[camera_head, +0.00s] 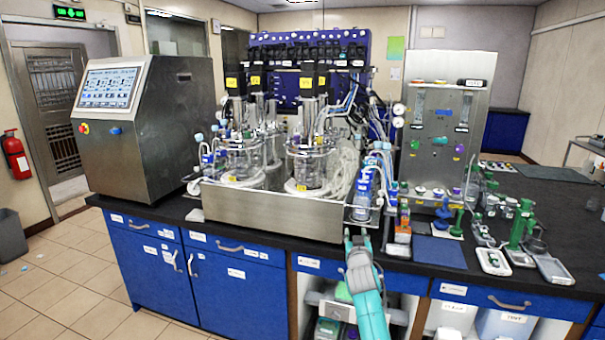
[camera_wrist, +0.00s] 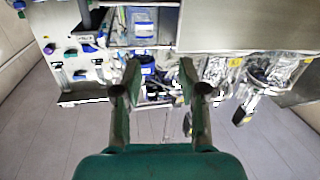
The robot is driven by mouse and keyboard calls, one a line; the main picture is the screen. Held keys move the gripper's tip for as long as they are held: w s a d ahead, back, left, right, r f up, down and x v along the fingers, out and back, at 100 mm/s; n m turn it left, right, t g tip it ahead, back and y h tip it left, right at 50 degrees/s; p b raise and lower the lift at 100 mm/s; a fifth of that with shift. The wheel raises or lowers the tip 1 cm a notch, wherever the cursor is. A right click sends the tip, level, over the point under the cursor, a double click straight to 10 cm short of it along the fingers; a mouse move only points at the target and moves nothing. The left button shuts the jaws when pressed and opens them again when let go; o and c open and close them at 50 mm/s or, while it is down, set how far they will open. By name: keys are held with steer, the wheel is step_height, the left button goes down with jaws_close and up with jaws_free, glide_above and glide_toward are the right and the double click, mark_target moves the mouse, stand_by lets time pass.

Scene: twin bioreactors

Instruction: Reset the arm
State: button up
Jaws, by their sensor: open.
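My teal arm (camera_head: 365,290) reaches up from the lower edge of the head view toward the front of the bench. My gripper (camera_head: 357,236) is at its far end, by the right front corner of the steel tray (camera_head: 270,212). In the wrist view my gripper (camera_wrist: 160,78) has its two fingers apart, with nothing held between them. A blue-labelled bottle (camera_head: 362,205) stands just beyond the gripper in the head view. Whether the fingers touch anything cannot be told.
Twin glass bioreactors (camera_head: 310,165) stand in the tray. A steel control console (camera_head: 160,130) is on the left, a steel pump panel (camera_head: 440,130) on the right. Small bottles and green stands (camera_head: 520,225) crowd the right bench. A blue mat (camera_head: 440,252) is bare.

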steer(key=s+f, duration=0.8)
steer(key=f, duration=0.3)
steer(key=s+f+y, duration=0.1)
steer(key=s+f, duration=0.5)
steer(key=s, duration=0.5)
steer(key=s+f+g, duration=0.1)
steer(key=s+f, duration=0.5)
steer(key=s, duration=0.4)
steer(key=s+f+y, duration=0.1)
steer(key=s+f, duration=0.4)
steer(key=s, duration=0.6)
steer(key=s+d, duration=0.1)
steer(key=s, duration=1.2)
steer(key=s+r, duration=0.7)
steer(key=s, duration=0.6)
steer(key=s+r+g, duration=0.1)
steer(key=s+r, duration=0.7)
steer(key=s, duration=0.5)
steer(key=shift+s+d+g, duration=0.3)
steer(key=shift+d, duration=0.1)
steer(key=shift+w, duration=0.15)
